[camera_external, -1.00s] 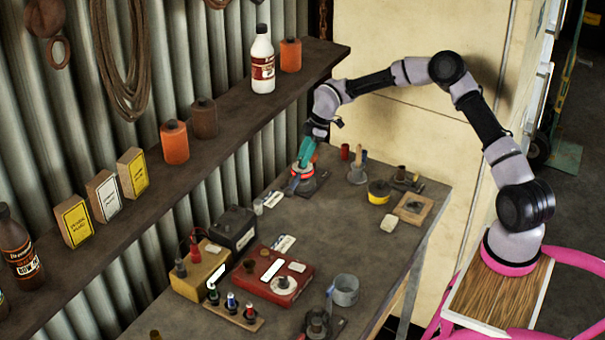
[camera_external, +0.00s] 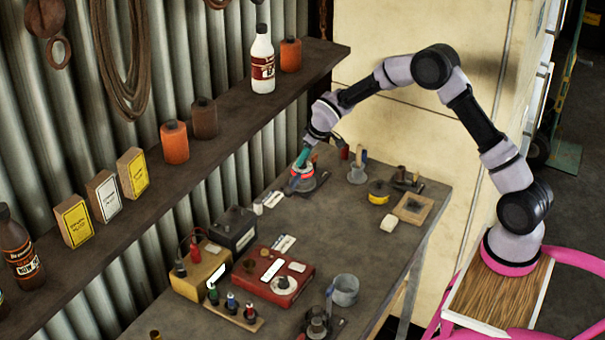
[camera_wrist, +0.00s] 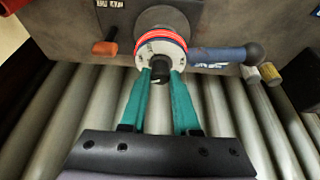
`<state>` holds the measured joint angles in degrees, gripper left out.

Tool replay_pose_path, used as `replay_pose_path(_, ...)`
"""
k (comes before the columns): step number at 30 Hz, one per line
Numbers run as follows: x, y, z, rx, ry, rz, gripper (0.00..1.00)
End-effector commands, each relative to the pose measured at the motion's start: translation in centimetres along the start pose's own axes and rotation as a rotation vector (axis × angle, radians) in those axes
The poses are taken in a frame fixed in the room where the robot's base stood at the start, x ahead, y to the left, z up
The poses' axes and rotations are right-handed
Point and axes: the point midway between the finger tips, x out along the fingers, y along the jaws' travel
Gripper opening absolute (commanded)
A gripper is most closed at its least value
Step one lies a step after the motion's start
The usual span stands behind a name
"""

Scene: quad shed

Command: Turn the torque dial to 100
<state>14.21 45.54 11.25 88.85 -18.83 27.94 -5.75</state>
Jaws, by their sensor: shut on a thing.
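The torque dial is a round white disc with marks and a red ring (camera_wrist: 153,48), and a dark knob sticks out of its middle. In the external view the dial (camera_external: 303,174) sits at the far end of the workbench. My gripper (camera_wrist: 162,74) has its two teal fingers on either side of the dial's knob and is shut on it. In the external view my gripper (camera_external: 299,165) reaches down to the dial at a tilt. The marks are too small and partly hidden to read. A blue handle (camera_wrist: 220,54) with a dark round end extends beside the dial.
An orange-handled tool (camera_wrist: 104,47) lies beside the dial in the wrist view. On the workbench (camera_external: 345,238) stand a red box (camera_external: 302,291), a yellow tape roll (camera_external: 378,196) and a grey mug (camera_external: 346,290). A loaded shelf (camera_external: 232,123) runs along the corrugated wall.

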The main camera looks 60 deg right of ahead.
Motion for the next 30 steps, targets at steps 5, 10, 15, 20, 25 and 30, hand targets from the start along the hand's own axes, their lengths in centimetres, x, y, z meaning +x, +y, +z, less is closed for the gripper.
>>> replay_pose_path(5, -0.03, -0.30, -0.11, 0.146, 0.002, 0.066, 0.00)
replay_pose_path(10, -0.01, -0.34, -0.16, 0.286, 0.003, 0.122, 0.00)
replay_pose_path(15, -0.01, -0.36, -0.16, 0.403, 0.002, 0.170, 0.00)
replay_pose_path(20, 0.04, -0.32, -0.15, 0.486, 0.001, 0.204, 0.00)
replay_pose_path(25, 0.05, -0.33, -0.16, 0.541, 0.001, 0.226, 0.00)
replay_pose_path(30, 0.05, -0.32, -0.13, 0.568, 0.000, 0.236, 0.00)
